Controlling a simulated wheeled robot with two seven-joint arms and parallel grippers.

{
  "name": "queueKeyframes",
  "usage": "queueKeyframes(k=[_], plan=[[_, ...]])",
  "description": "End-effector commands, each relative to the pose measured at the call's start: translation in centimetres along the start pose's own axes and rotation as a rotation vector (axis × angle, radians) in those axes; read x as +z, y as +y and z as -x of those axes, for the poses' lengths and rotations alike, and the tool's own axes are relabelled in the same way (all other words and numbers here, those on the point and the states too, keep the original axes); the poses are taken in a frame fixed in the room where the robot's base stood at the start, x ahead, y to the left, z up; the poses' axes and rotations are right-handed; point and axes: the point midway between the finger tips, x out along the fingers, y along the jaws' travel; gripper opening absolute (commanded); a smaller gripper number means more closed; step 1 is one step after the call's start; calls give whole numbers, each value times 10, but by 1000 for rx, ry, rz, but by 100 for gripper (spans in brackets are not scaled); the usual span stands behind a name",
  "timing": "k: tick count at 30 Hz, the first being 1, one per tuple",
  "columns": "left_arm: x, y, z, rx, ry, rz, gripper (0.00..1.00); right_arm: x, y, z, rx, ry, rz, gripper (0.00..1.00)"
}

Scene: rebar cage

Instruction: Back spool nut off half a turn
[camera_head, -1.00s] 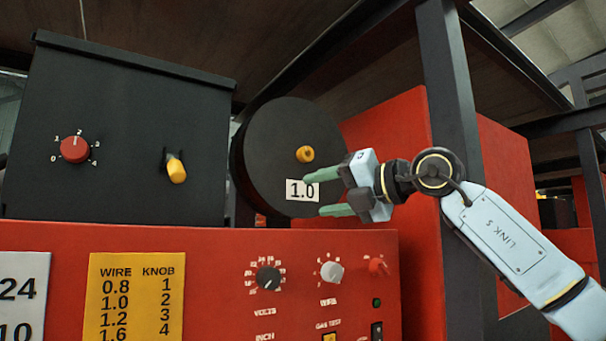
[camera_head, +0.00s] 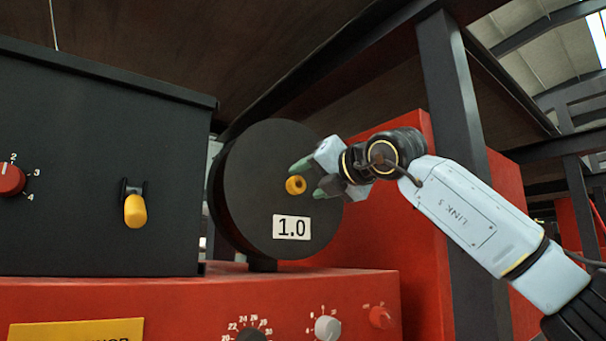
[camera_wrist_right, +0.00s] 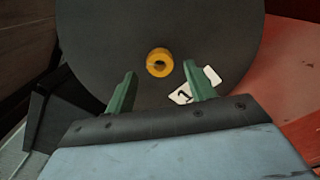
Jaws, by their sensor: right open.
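The spool nut (camera_head: 296,185) is a small yellow ring-shaped knob at the centre of the black wire spool (camera_head: 250,190). The spool carries a white label (camera_head: 291,227) reading 1.0. My right gripper (camera_head: 306,179) has green fingers and is open and empty, close to the nut at its right. In the right wrist view the nut (camera_wrist_right: 159,62) lies ahead of the open fingers (camera_wrist_right: 157,80), roughly between their lines, and apart from them. My left gripper is not in view.
Left of the spool stands a black box (camera_head: 90,150) with a red dial (camera_head: 10,180) and a yellow lever (camera_head: 135,208). Below is the red machine top (camera_head: 200,290) with knobs on its front. A dark post (camera_head: 455,130) rises behind my right arm.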

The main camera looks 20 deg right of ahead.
Motion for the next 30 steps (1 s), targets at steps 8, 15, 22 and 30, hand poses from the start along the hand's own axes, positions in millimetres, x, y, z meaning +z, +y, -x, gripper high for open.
queueKeyframes(k=[8, 15, 22, 30], plan=[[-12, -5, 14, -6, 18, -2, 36, 1, 0, -28, 0, 0, 0, 54], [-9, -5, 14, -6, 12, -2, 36, 0, 0, -31, 0, 0, 1, 54], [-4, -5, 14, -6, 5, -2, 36, 0, 0, -30, 0, 0, 1, 33], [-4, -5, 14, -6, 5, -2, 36, 0, 0, -30, 0, 0, 2, 10]])
